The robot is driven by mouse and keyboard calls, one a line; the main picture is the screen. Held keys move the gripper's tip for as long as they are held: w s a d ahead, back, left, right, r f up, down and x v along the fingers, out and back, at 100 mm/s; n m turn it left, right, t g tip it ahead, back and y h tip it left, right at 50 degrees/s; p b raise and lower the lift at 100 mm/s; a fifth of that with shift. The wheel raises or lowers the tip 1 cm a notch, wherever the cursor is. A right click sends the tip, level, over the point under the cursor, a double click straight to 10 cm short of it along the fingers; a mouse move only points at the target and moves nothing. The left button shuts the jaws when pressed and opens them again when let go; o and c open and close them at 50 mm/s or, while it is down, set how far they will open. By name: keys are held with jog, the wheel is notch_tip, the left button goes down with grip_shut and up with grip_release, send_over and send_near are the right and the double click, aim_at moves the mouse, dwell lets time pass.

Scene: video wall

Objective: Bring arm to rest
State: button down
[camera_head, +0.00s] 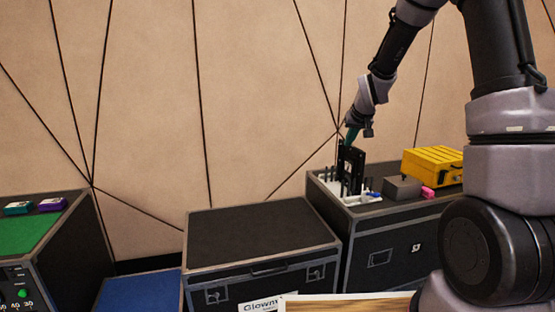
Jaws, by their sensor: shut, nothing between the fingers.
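My arm (390,55) comes in from the upper right, bent, and reaches out over the right-hand case. My gripper (352,136) is at its far end, small in view, pointing down and shut with nothing held. A teal part shows at its tip. It is just above the top of a black upright panel (350,160). I cannot tell whether it touches the panel.
The panel stands at a white rack (359,200) on a black case (400,214). A grey block (402,188), a pink item (428,192) and a yellow box (432,165) sit to its right. A bare-topped case (262,236) stands left of it. A green-topped case (25,235) is far left.

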jog(key=s+d+r+m, duration=0.1)
jog(key=s+r+m, duration=0.1)
jog(key=s+r, duration=1.35)
jog(key=s+r+m+y, duration=0.1)
jog(key=s+r, duration=0.1)
jog(key=s, duration=1.8)
jog(key=shift+a+m, duration=0.4)
jog(key=shift+w+r, duration=0.1)
